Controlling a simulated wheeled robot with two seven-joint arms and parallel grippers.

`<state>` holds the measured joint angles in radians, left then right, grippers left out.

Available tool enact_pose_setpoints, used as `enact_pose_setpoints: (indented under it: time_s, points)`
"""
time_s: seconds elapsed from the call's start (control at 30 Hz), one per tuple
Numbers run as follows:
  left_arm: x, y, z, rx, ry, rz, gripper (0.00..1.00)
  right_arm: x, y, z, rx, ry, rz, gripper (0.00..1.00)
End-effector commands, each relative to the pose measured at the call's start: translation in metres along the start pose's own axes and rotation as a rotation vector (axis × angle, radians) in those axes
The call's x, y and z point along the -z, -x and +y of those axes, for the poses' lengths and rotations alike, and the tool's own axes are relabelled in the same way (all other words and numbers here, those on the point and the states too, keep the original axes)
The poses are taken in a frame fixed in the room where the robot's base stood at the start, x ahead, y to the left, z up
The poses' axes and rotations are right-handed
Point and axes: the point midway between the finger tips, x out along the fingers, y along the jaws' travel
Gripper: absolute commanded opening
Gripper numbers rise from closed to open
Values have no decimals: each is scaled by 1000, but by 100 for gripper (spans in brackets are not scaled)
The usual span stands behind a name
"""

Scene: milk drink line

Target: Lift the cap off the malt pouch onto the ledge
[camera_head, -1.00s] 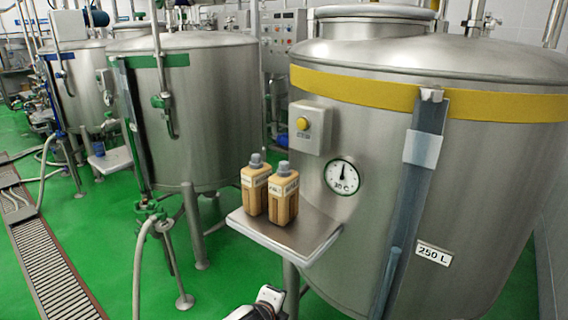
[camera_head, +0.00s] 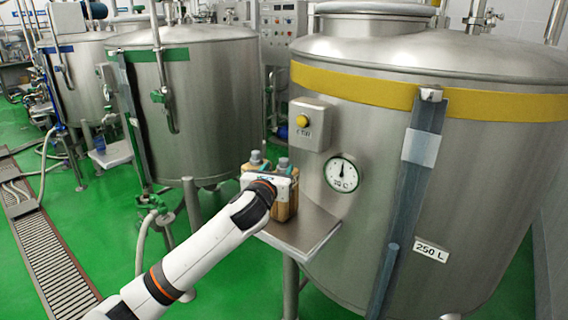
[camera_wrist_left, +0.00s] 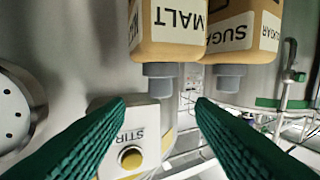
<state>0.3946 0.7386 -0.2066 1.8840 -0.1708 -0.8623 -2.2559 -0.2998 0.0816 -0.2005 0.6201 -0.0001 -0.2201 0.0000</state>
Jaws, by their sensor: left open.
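The malt pouch (camera_wrist_left: 168,32) hangs upside down in the left wrist view because that camera is inverted. Its grey cap (camera_wrist_left: 160,82) shows between and beyond my left gripper's open green fingers (camera_wrist_left: 160,104), not touched as far as I can see. In the head view the malt pouch (camera_head: 290,207) is the right one, its cap (camera_head: 283,164) partly showing; it stands upright on the steel ledge (camera_head: 312,231). My left gripper (camera_head: 275,181) is in front of the pouches and hides much of them; its fingertips are hidden there. My right gripper is not in view.
The sugar pouch (camera_head: 252,169) stands beside the malt pouch, its cap (camera_wrist_left: 230,78) close by. Behind are the yellow-banded tank (camera_head: 460,170), a dial (camera_head: 341,175) and the STIR button box (camera_head: 310,126). The ledge's right part is bare.

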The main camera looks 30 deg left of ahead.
Motion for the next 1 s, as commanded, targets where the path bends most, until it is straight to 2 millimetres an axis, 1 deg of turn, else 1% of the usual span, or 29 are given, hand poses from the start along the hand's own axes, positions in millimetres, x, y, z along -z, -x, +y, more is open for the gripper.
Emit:
enact_pose_setpoints:
  time_s: [0.03, 0.1, 0.27, 0.47, 0.6, 0.7, 0.93, 1.0]
  points:
    - [1, -7, 0, 2, 2, -2, 50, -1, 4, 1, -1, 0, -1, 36]
    - [1, -13, 0, 1, 2, 0, 50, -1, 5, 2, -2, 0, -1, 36]
    - [1, -22, 0, 1, 2, -1, 50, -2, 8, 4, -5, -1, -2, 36]
    - [3, -48, 0, 2, 6, -3, 50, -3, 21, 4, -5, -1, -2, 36]
    - [2, -64, 0, 1, 4, -1, 50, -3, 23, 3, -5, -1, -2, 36]
    - [0, -69, 0, 0, 2, -2, 50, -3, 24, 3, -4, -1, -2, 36]
    - [0, -69, -1, 0, 1, -1, 50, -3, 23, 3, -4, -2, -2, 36]
    - [0, -69, -1, 0, 1, -1, 38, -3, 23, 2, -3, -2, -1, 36]
